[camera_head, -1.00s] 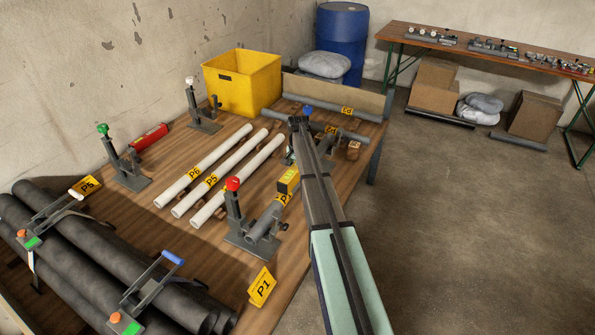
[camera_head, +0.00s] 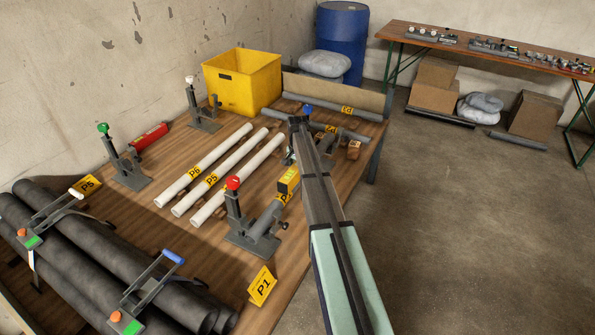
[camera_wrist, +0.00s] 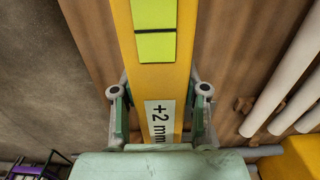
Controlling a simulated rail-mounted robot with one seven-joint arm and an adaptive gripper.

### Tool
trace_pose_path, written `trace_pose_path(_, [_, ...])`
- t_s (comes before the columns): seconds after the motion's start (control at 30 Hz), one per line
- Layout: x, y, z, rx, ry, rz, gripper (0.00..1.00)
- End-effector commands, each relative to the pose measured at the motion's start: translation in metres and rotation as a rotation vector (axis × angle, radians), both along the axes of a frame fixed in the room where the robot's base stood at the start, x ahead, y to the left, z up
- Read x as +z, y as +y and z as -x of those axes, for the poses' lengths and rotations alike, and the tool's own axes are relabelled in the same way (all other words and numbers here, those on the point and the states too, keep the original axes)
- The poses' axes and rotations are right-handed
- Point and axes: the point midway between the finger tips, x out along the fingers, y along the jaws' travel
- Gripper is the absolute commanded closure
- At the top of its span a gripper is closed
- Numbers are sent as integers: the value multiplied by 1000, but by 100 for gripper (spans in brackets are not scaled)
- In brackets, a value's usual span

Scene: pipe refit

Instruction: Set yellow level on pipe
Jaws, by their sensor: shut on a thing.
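The yellow level (camera_wrist: 160,65) runs lengthwise through the wrist view, with a green-yellow vial window and a "+2 mm" label. My gripper (camera_wrist: 160,95) is shut on it, one finger on each side. In the head view the level (camera_head: 288,180) shows as a short yellow block over the grey pipe (camera_head: 266,220). That pipe lies in the red-knobbed clamp stand (camera_head: 236,213). My arm hides the gripper and part of the pipe. I cannot tell whether the level touches the pipe.
White pipes (camera_head: 215,166) lie left of the level. A green-knobbed stand (camera_head: 124,163), a red tool (camera_head: 150,136) and a yellow bin (camera_head: 243,82) are farther off. Dark pipes (camera_head: 100,245) lie front left. A P1 sign (camera_head: 262,287) stands near the table edge.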

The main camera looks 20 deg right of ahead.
Motion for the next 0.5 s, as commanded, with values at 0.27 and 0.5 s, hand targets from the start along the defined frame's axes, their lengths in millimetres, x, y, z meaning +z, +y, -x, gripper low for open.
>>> trace_pose_path(0.27, [-2, 0, 1, 0, 3, -2, 100])
trace_pose_path(0.5, [-2, 0, 0, 0, 3, -2, 27])
